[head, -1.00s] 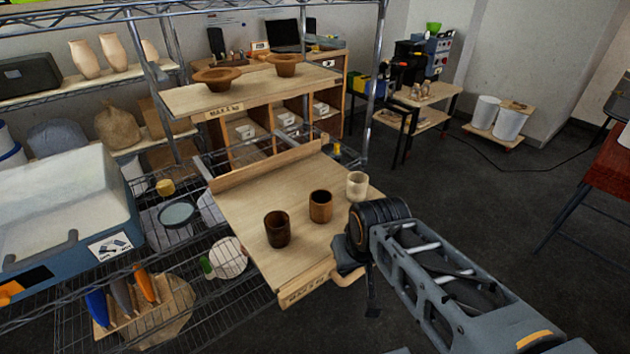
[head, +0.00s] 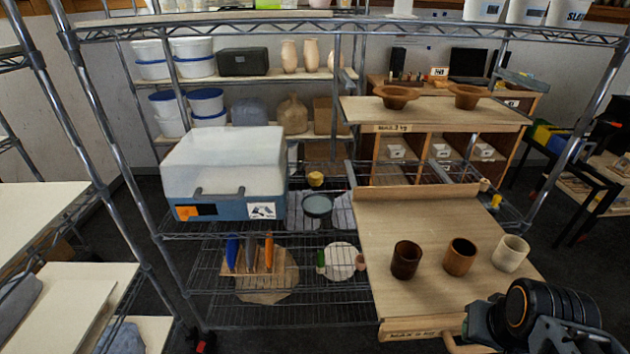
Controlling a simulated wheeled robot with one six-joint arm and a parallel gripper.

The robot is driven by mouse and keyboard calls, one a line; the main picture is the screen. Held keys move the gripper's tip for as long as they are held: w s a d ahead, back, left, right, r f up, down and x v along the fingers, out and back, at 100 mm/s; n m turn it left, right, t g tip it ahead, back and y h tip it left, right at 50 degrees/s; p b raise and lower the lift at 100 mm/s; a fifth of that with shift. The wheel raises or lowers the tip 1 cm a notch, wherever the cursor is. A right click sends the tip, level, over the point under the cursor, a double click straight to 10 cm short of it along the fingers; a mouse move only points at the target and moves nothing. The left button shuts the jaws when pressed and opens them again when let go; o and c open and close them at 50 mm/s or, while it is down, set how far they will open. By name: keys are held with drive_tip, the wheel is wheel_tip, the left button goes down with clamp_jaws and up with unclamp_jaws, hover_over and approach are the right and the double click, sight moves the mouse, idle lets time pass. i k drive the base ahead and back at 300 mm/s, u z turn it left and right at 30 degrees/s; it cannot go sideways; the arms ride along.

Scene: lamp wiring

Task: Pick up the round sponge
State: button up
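A small yellow rounded piece (head: 315,179), which looks like the round sponge, sits on the wire shelf to the right of the blue and white box, behind a round dark-rimmed dish (head: 317,205). It is small in the picture, so its exact shape is hard to tell. My gripper (head: 482,322) is at the lower right by the front edge of the wooden board, far from the yellow piece. Its fingers are mostly hidden by my arm and the picture edge, so I cannot see whether they are open or hold anything.
A blue and white box (head: 225,175) stands left of the yellow piece. The wooden board (head: 400,290) carries a dark cup (head: 406,260), a brown cup (head: 460,257) and a pale cup (head: 510,253). Colored-handled tools (head: 250,254) stand on the lower shelf. Metal posts (head: 100,130) frame the rack.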

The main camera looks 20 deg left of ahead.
sight(314, 178)
drive_tip(key=k, duration=0.6)
drive_tip(key=u, duration=0.75)
drive_tip(key=i, duration=0.5)
drive_tip(key=u, duration=0.5)
drive_tip(key=i, duration=0.9)
drive_tip(key=z, duration=0.45)
